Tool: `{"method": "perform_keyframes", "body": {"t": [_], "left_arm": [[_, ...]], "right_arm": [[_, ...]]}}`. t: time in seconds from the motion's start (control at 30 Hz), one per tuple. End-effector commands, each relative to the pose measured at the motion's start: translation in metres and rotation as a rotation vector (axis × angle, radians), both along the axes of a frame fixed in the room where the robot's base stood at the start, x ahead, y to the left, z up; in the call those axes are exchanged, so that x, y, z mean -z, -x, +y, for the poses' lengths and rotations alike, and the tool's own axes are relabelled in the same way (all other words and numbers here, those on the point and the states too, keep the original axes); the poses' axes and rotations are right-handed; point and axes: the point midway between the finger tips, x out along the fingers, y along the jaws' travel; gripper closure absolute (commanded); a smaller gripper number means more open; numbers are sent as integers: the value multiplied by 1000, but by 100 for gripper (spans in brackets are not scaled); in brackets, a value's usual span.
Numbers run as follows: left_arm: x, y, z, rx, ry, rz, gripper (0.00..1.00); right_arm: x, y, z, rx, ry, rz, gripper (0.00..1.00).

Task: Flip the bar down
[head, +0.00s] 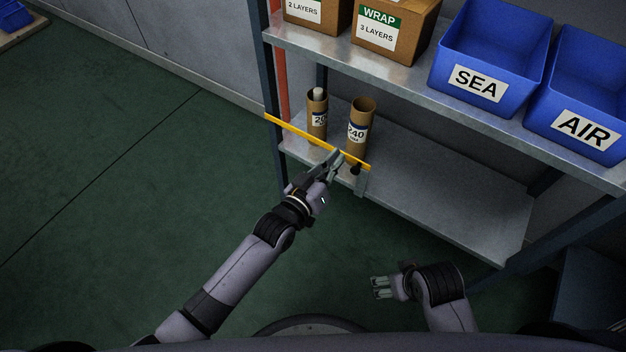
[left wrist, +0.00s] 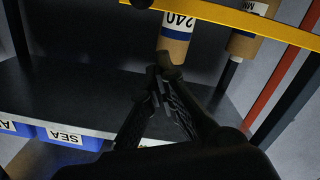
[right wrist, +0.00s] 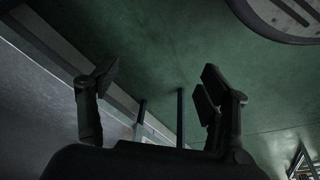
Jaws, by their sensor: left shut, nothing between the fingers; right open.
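A yellow bar (head: 300,134) runs across the front of the shelf's lower level, in front of two cardboard tubes. Its right end is by a dark pivot and bracket (head: 357,171); its left end is near the shelf's left post. My left gripper (head: 337,156) is shut and empty at the bar's right part; I cannot tell whether it touches. In the left wrist view the bar (left wrist: 232,19) crosses the top, beyond the closed fingertips (left wrist: 165,75). My right gripper (head: 378,287) is open and empty, low in front of the shelf, away from the bar; its spread fingers (right wrist: 155,90) show in the right wrist view.
Tubes labelled 240 (head: 361,118) and, partly hidden, 20-something (head: 317,105) stand on the lower shelf (head: 440,185). Above are cardboard boxes (head: 395,28) and blue bins labelled SEA (head: 490,55) and AIR (head: 580,95). The lower shelf's right part and the green floor at left are clear.

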Motion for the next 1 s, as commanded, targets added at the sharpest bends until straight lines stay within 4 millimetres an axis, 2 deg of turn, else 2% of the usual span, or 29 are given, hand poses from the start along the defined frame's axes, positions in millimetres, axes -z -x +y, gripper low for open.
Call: {"method": "perform_keyframes", "body": {"t": [0.03, 0.1, 0.2, 0.4, 1.0], "left_arm": [[1, 14, 10, 0, -6, 8, 100], [-1, 26, 21, 0, -5, 6, 100], [-3, 42, 33, 0, -4, 5, 100], [-5, 62, 48, -1, -2, 3, 100], [-5, 66, 52, 0, -1, 2, 100]], "right_arm": [[9, 0, 0, -1, 1, 10, 29], [21, 0, 1, -2, 1, 16, 29], [36, 1, 1, -4, 2, 23, 29], [53, 3, 1, -5, 2, 29, 29], [58, 4, 1, -6, 2, 31, 29]]}}
